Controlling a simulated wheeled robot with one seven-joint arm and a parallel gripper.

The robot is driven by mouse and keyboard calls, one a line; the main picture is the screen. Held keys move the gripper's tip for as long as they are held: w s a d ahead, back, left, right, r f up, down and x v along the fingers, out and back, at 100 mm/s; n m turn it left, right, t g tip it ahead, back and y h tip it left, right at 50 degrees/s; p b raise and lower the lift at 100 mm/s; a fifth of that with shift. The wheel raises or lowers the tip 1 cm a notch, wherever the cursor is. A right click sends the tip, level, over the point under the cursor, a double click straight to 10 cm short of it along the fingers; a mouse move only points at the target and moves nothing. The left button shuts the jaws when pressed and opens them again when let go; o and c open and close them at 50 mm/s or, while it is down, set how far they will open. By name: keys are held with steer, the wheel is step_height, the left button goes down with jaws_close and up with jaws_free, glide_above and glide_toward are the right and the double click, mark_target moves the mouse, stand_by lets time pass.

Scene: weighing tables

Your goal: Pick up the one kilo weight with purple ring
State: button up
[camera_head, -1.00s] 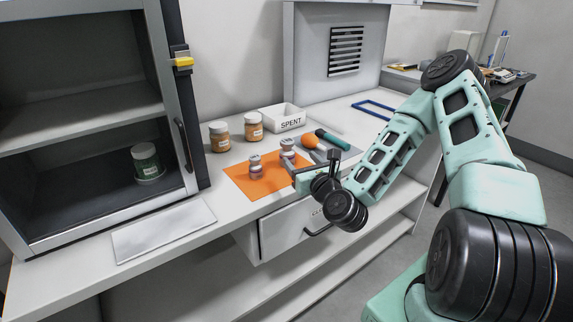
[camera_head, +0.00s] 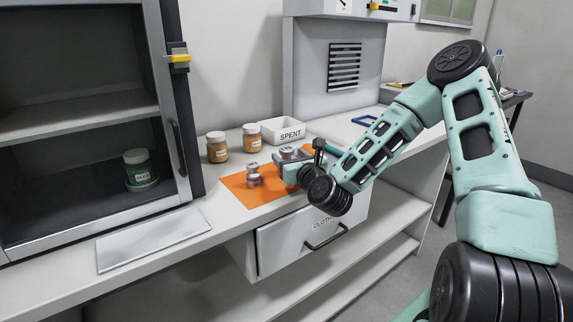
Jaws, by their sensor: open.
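Two small silvery weights stand on an orange mat (camera_head: 238,188). The left weight (camera_head: 253,176) is in full view and has a pale reddish or purplish band; its exact colour is too small to tell. The right weight (camera_head: 286,154) stands farther back and is partly hidden by my gripper (camera_head: 283,165). My gripper is low over the right side of the mat, close to the right weight, with its fingers pointing left. It is open. Whether the right weight lies between the fingers cannot be told.
Two brown jars (camera_head: 217,148) (camera_head: 251,138) and a white SPENT tray (camera_head: 283,133) stand behind the mat. An open cabinet (camera_head: 80,110) at left holds a green jar (camera_head: 140,168). A pale flat panel (camera_head: 152,238) lies at the front left. A CLOTHS drawer (camera_head: 300,240) is below.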

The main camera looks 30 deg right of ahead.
mark_target(284, 149)
steer(key=w, duration=0.2)
steer(key=w+d, duration=0.1)
steer(key=w, duration=0.2)
steer(key=shift+r, duration=0.1)
jaws_close()
steer(key=shift+r, duration=0.1)
